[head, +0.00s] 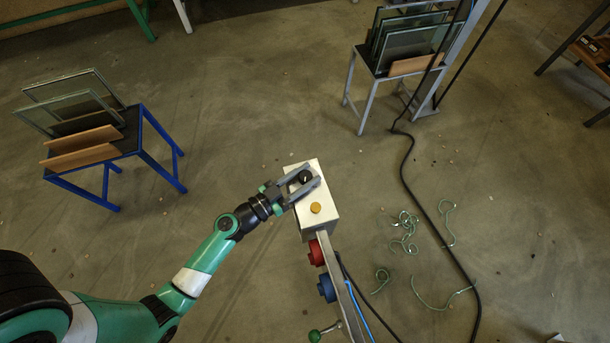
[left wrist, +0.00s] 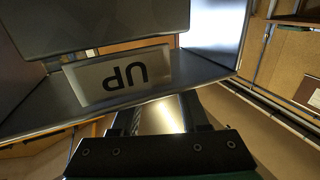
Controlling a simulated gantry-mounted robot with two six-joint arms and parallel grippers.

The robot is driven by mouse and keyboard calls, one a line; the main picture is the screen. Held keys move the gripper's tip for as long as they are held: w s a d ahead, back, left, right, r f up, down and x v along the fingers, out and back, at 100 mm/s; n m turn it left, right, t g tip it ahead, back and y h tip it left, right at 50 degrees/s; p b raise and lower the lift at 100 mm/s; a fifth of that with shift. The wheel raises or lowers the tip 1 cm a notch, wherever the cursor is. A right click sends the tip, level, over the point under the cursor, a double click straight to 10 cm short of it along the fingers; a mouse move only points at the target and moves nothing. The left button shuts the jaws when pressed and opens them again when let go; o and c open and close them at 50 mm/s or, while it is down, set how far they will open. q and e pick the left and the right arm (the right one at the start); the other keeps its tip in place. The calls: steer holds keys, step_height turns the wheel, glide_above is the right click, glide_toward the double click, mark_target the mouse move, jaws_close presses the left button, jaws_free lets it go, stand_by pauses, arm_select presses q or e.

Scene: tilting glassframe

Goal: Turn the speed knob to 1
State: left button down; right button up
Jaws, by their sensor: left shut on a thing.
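A pale control box (head: 321,214) stands on a post in the middle of the head view. On its top is a small black knob (head: 304,177), with a yellow button (head: 316,208) nearer to me. My left gripper (head: 306,186) reaches in from the left, its fingers on either side of the knob and shut on it. The knob's markings and pointer are too small to read. The left wrist view shows a metal housing with an upside-down "UP" label (left wrist: 124,76); the knob is not discernible there. My right gripper is not in view.
A blue rack (head: 155,160) with glass panes stands left, a grey rack (head: 372,95) behind right. A black cable (head: 437,232) and green strands (head: 404,232) lie right.

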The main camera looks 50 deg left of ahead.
arm_select(q)
steer(key=shift+n+y, duration=0.3)
steer(key=shift+y, duration=0.2)
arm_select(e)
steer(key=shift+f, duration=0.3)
arm_select(q)
steer(key=shift+c, duration=2.1)
jaws_free()
steer(key=s+b, duration=0.1)
steer(key=s, duration=1)
steer(key=shift+s+b, duration=0.3)
steer(key=shift+b, duration=0.1)
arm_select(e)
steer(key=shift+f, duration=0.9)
